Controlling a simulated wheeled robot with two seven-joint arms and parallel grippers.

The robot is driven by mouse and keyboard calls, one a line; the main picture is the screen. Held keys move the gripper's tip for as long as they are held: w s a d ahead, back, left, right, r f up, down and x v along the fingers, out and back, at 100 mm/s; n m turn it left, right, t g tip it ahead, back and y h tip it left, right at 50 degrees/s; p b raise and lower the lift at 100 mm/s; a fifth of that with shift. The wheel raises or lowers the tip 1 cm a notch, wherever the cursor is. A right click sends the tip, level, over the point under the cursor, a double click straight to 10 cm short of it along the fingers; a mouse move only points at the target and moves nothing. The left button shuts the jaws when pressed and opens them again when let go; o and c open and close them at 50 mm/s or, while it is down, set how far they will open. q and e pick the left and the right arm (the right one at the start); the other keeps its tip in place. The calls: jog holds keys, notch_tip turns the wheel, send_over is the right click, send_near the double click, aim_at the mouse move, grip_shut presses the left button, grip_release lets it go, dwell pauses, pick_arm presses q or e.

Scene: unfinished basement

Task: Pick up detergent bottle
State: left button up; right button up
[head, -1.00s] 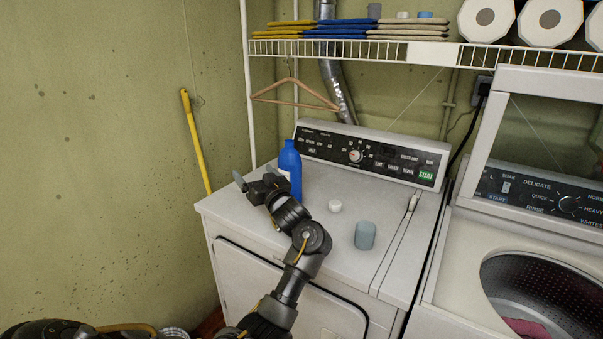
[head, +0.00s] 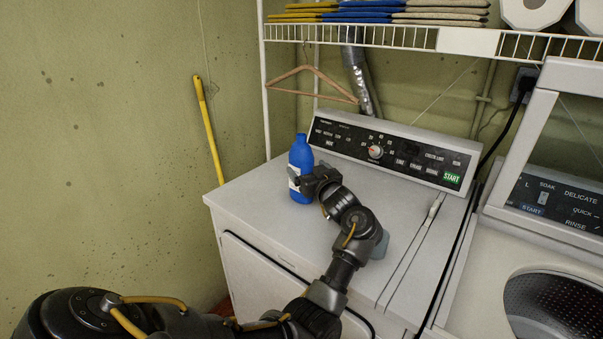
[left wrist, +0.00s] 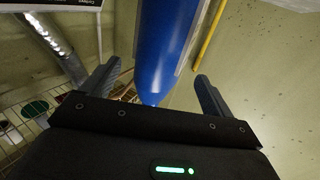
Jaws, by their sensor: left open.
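The blue detergent bottle (head: 302,157) with a pale label stands upright on the dryer top (head: 255,195), near its back left. My left gripper (head: 303,182) is at the bottle's front, its fingers open. In the left wrist view the blue bottle (left wrist: 165,45) lies between the two spread fingers of the gripper (left wrist: 159,72), with visible space on both sides. The bottle's lower front is partly covered by the gripper in the head view. My right gripper is not in view.
A grey container (head: 381,246) stands behind my left arm, mostly hidden. The control panel (head: 395,150) rises at the dryer's back. A wire shelf (head: 400,35) and a hanger (head: 312,72) are above. A washer with its lid up (head: 500,240) stands at right.

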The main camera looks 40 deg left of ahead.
pick_arm(q)
jog(key=shift+a+r, duration=0.1)
jog(key=shift+a, duration=0.1)
jog(key=p+x, duration=0.1)
jog(key=x, duration=0.4)
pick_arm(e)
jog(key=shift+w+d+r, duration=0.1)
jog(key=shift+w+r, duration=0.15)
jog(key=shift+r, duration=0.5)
pick_arm(q)
jog(key=shift+d, duration=0.1)
jog(key=shift+c, duration=0.4)
jog(key=c, duration=1.4)
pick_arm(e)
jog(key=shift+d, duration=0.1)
